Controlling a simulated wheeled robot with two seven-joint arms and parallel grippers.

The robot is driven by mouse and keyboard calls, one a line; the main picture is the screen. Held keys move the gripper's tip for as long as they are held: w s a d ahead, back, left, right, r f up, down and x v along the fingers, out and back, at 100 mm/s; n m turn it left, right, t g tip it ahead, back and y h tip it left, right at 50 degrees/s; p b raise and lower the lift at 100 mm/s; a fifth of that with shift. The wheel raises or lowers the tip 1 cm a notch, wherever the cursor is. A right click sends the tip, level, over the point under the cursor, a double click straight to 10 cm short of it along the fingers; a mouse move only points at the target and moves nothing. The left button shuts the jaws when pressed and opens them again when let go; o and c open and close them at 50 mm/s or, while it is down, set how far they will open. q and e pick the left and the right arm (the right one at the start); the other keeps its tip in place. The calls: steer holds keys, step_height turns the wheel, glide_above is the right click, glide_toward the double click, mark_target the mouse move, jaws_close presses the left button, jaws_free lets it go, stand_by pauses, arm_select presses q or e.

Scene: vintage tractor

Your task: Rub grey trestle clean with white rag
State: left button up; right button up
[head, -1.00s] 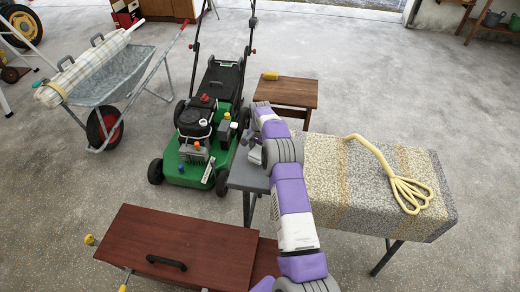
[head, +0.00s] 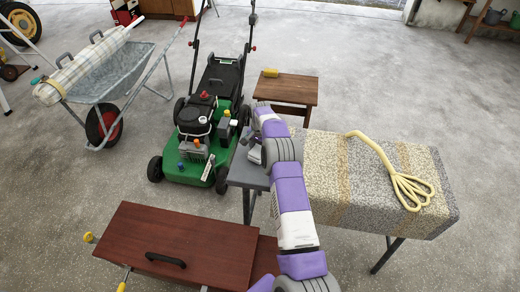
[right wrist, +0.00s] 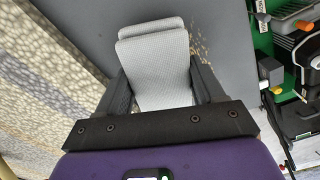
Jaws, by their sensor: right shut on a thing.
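The grey trestle (head: 238,172) stands right of the green mower, its bare grey top showing at the left end. In the right wrist view its top (right wrist: 225,75) has brown specks of dirt (right wrist: 200,45) just right of the rag. My right gripper (head: 256,150) is over this bare end. It is shut on the folded white rag (right wrist: 155,60), which lies flat between the fingers at the trestle top; I cannot tell whether it presses on it. In the head view my arm hides most of the rag. My left gripper is out of view.
A patterned cloth (head: 320,190) covers the rest of the trestle, with a yellow looped tool (head: 375,150) on it. The green mower (head: 190,165) stands close at the left. A wooden stool (head: 290,92) is behind, and a reddish-brown wooden box (head: 190,235) in front.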

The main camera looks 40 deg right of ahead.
steer(key=shift+f+b, duration=0.45)
steer(key=shift+f, duration=0.25)
steer(key=shift+w+d+r+b, duration=0.15)
steer(key=shift+w+d+b, duration=0.15)
steer(key=shift+d, duration=0.05)
steer(key=shift+s+a, duration=0.1)
steer(key=shift+s+a+p, duration=0.2)
steer(key=shift+a+p, duration=0.1)
steer(key=shift+a, duration=0.05)
steer(key=shift+s+a, duration=0.3)
stand_by(0.4)
